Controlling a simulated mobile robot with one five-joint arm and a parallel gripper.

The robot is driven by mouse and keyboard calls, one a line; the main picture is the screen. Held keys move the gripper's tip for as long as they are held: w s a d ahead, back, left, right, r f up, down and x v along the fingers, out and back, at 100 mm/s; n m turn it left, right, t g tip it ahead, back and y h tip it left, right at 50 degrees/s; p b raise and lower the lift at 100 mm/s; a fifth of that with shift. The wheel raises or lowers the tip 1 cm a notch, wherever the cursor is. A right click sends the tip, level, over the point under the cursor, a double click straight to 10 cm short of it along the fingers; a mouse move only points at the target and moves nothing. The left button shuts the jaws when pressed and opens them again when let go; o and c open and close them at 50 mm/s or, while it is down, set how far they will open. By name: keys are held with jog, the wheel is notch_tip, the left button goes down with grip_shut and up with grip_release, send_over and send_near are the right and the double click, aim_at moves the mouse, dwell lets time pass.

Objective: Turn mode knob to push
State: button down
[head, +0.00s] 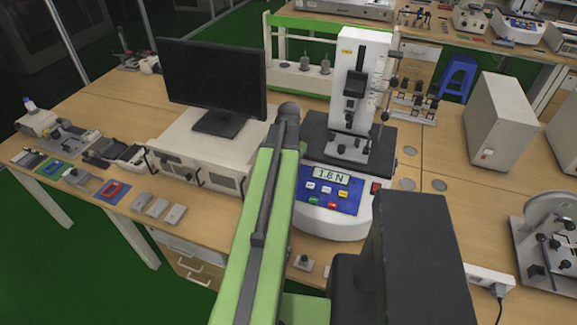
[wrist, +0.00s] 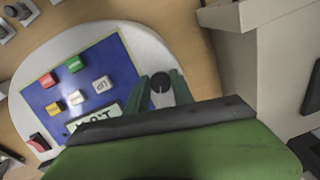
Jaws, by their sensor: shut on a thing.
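The force tester (head: 361,85) stands on the bench, with a white base and a blue button panel (head: 327,191) whose display (head: 328,177) reads 1.8 N. In the wrist view the blue panel (wrist: 117,60) appears upside down, on the left. My gripper (wrist: 162,82) is at the edge of the base beside the panel. Its two fingers are shut on a small round black knob (wrist: 160,82), one on each side. The knob's pointer and any mode labels cannot be made out. In the head view my green arm hides the knob and the gripper.
A monitor (head: 212,82) on a white case (head: 206,150) stands left of the tester. A red rocker switch (wrist: 39,142) sits on the base. A grey box (head: 497,122) stands at right. Several small instruments line the bench's left side. Some bench top right of the tester is clear.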

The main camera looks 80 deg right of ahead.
jog(key=shift+m, duration=0.6)
jog(key=shift+s, duration=0.1)
jog(key=c, duration=1.1)
grip_release()
jog(key=shift+r, duration=0.1)
notch_tip(320, 180, up, 17)
jog(key=a+p, duration=0.1)
jog(key=p, duration=1.6)
jog(key=shift+s+a, duration=0.35)
jog(key=shift+s, duration=0.1)
